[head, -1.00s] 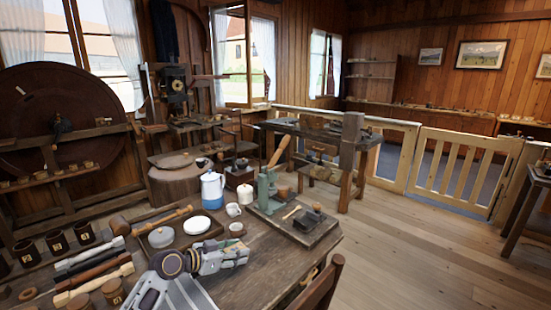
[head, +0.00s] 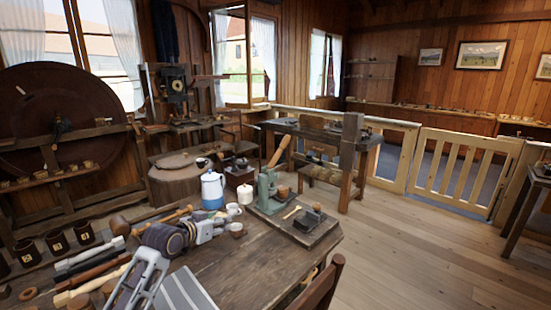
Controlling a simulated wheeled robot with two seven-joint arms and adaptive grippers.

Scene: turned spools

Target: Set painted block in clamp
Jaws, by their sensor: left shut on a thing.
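My left gripper (head: 214,229) is low over the wooden workbench (head: 262,268), just left of a small cup (head: 237,230). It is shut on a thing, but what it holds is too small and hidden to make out. I cannot pick out a painted block for certain. A green metal clamp-like device (head: 266,190) stands upright on a dark board (head: 313,238) at the bench's far right, beyond and to the right of the gripper. My right gripper is not in view.
A white and blue pot (head: 212,188) and a white mug (head: 234,210) stand behind the gripper. Several long-handled tools (head: 92,273) lie at the left, near dark numbered cups (head: 57,242). The bench's front right is clear. A chair back (head: 318,288) stands at its edge.

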